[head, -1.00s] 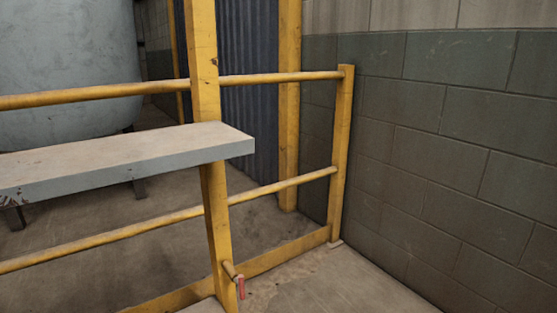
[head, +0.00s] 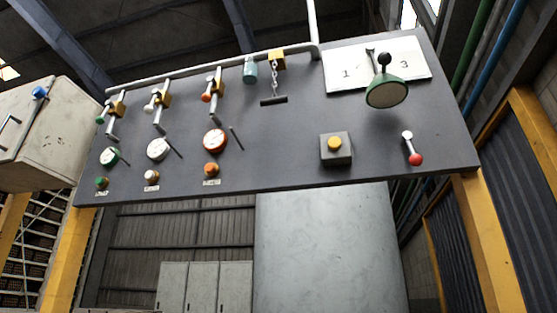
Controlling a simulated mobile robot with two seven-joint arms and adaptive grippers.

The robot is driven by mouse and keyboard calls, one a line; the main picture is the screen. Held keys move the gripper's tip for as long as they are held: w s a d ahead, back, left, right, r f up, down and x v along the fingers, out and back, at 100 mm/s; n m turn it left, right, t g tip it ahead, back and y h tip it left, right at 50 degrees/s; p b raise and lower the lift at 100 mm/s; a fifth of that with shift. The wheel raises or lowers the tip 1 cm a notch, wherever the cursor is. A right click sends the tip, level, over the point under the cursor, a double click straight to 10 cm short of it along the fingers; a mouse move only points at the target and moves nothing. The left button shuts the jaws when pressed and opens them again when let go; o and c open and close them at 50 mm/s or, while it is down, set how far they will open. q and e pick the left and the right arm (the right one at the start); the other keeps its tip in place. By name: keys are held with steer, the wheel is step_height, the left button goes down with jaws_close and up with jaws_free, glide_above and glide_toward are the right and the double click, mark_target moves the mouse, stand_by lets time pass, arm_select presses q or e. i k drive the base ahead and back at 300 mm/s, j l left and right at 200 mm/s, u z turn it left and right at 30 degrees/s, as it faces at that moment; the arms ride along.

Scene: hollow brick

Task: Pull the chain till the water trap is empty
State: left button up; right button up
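In the head view a short chain (head: 275,78) hangs from a yellow block (head: 277,60) near the top middle of a dark grey panel (head: 270,140). A dark bar handle (head: 273,100) is at the chain's lower end. A small teal cylinder (head: 250,70) sits just left of the yellow block; I cannot tell whether it is the water trap or what is in it. Neither gripper is in view, and nothing touches the chain.
The panel also carries several levers, gauges and buttons at left, a yellow button box (head: 336,149), a red-tipped lever (head: 412,150) and a green round plate (head: 386,93) with a black knob. A white cabinet (head: 45,130) stands left; yellow posts (head: 488,240) flank the panel.

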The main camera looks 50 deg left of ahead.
mark_target(284, 99)
steer(key=k+l+u, duration=0.35)
steer(key=k, duration=0.4)
steer(key=k+u, duration=0.4)
steer(key=k, duration=0.3)
steer(key=k+j+u, duration=0.15)
steer(key=k+u, duration=0.2)
steer(key=k, duration=0.4)
steer(key=i+j, duration=0.4)
steer(key=i, duration=0.15)
steer(key=i+j, duration=0.4)
steer(key=i+z, duration=0.05)
steer(key=i, duration=0.1)
